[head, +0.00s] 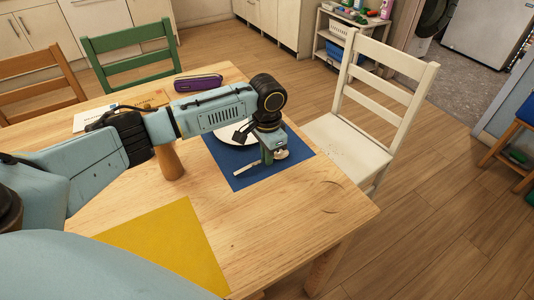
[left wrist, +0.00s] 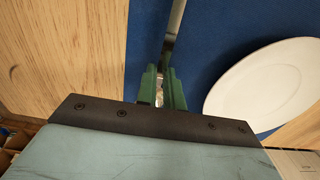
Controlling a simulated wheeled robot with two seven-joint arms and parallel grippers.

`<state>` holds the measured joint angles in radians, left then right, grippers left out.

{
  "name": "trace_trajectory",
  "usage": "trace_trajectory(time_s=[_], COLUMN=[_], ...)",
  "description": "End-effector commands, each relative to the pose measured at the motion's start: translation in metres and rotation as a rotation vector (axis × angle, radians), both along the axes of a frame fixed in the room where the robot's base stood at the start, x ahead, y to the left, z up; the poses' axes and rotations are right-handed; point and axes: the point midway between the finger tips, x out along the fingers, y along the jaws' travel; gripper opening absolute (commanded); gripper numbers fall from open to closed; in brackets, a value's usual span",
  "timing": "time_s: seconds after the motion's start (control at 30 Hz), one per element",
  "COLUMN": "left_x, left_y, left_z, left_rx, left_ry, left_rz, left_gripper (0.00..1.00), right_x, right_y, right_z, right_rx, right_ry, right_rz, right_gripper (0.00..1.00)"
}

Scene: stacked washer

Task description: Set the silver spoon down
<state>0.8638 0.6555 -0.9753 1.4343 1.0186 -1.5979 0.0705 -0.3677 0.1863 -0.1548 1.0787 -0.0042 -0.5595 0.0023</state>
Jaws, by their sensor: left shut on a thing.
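My left gripper (head: 267,156) is low over the blue placemat (head: 296,143), at the near side of the white plate (head: 230,138). It is shut on the silver spoon (head: 248,169), whose long thin part reaches out to the left and whose rounded end shows just right of the fingers. In the left wrist view the green fingers (left wrist: 161,84) close on the spoon (left wrist: 175,28), which runs up over the blue mat (left wrist: 228,25). The plate (left wrist: 270,85) is to the right there. I cannot tell whether the spoon touches the mat. My right gripper is not in view.
A yellow placemat (head: 172,245) lies bare on the wooden table (head: 270,225). A purple case (head: 198,82) lies at the back edge. A white chair (head: 352,140) stands close at the right, with green (head: 130,55) and brown (head: 40,85) chairs behind.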

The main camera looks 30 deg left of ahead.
Motion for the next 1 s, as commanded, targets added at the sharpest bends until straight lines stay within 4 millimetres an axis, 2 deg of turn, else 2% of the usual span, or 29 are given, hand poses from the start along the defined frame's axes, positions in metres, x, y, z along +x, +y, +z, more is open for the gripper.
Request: trace_trajectory(time_s=[0.07, 0.1, 0.23, 0.63, 0.7, 1.0], left_x=[0.000, 0.000, 0.000, 0.000, 0.000, 0.000], left_y=[0.000, 0.000, 0.000, 0.000, 0.000, 0.000], left_z=[-0.002, -0.001, -0.001, 0.002, 0.011, 0.066], left_rx=[-0.001, -0.001, 0.000, 0.000, -0.001, -0.001], left_ry=[0.001, -0.001, 0.000, 0.000, -0.001, -0.002], left_rz=[0.000, 0.000, 0.000, 0.000, 0.000, -0.001], left_gripper=[0.00, 0.14, 0.31, 0.31, 0.31, 0.31], right_x=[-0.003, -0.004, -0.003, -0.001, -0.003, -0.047], right_y=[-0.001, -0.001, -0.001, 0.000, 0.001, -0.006], right_z=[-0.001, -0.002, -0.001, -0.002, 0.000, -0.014], right_rx=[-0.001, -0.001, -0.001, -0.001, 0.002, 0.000], right_ry=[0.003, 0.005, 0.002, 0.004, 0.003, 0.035], right_rz=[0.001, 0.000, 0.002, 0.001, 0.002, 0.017], right_gripper=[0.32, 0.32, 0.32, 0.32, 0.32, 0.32])
